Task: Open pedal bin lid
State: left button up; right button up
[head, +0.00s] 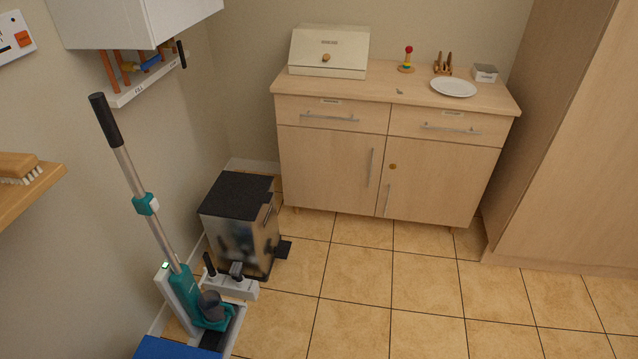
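The pedal bin (233,230) stands on the tiled floor against the left wall, left of the wooden cabinet. It has a shiny metal body and a dark, speckled flat lid (238,194), which is down. A black pedal (283,249) sticks out low on its right side. Neither of my grippers shows in the head view.
A teal upright vacuum (187,290) stands in front of the bin, with a white floor piece beside it. A wooden cabinet (330,159) stands at the back and a tall wooden cupboard (580,150) at the right. The tiled floor (400,290) in the middle is clear.

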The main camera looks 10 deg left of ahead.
aim_at(238, 195)
jog(key=i, duration=0.65)
jog(key=i+l, duration=0.15)
jog(key=i, duration=0.55)
jog(key=i+u, duration=0.4)
jog(key=i+l+u, duration=0.2)
jog(key=u, duration=0.25)
jog(key=i+l+u, duration=0.25)
jog(key=u, duration=0.15)
jog(key=i+l+u, duration=0.25)
jog(key=u, duration=0.2)
jog(key=i+l+u, duration=0.15)
jog(key=l+u, duration=0.25)
jog(key=l, duration=0.15)
jog(key=i+l+u, duration=0.1)
jog(key=l+u, duration=0.3)
